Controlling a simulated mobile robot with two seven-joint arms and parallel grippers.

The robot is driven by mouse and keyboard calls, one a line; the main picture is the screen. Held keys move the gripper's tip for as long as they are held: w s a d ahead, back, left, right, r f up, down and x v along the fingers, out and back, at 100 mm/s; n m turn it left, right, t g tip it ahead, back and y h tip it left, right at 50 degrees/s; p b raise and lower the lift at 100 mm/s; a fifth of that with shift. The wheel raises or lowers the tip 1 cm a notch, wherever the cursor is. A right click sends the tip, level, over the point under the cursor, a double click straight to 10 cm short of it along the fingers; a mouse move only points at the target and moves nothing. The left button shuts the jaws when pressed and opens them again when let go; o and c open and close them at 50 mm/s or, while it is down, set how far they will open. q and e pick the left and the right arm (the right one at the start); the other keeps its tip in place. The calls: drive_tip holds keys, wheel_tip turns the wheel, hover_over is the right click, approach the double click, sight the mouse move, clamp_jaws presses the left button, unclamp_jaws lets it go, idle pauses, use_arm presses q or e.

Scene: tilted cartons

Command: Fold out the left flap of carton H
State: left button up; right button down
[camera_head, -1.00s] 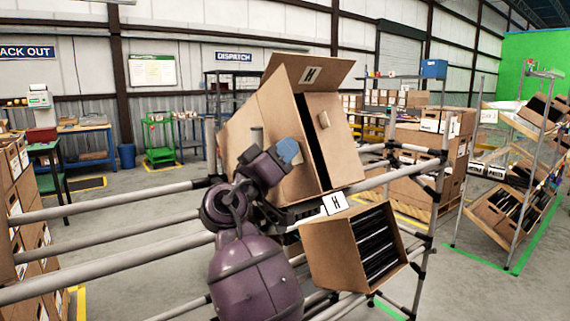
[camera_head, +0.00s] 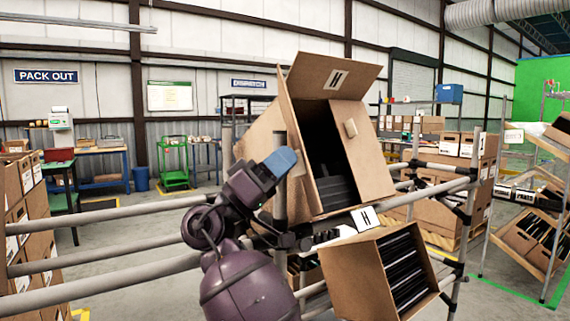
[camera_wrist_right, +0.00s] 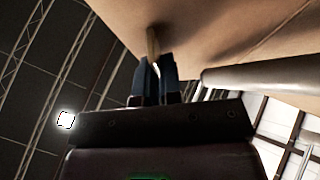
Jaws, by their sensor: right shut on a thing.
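Carton H (camera_head: 372,165) stands tilted on a pipe rack, its open side facing me. Its top flap (camera_head: 320,75) stands up with an H label. Its right flap (camera_head: 358,150) is folded out and bears a pale tab (camera_head: 351,128). Its left flap (camera_head: 301,140) shows as a narrow strip, nearly edge-on, beside the dark opening. My right gripper (camera_head: 280,162) is at the left flap, with blue fingers. In the right wrist view the right gripper (camera_wrist_right: 152,75) is shut on a tan tab (camera_wrist_right: 153,42) against brown cardboard. My left gripper is not in view.
A second open carton (camera_head: 350,275) with dark contents sits tilted below, near an H card (camera_head: 366,218). Rack pipes (camera_head: 130,210) cross left of carton H, and an upright post (camera_head: 280,205) stands close to the gripper. Stacked cartons (camera_head: 25,215) stand far left.

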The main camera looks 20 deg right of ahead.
drive_tip(key=shift+r, duration=0.1)
drive_tip(key=c, duration=1.3)
unclamp_jaws()
drive_tip(key=a, duration=0.8)
drive_tip(key=a+f, duration=0.1)
drive_tip(key=a, duration=0.4)
drive_tip(key=shift+s, duration=0.4)
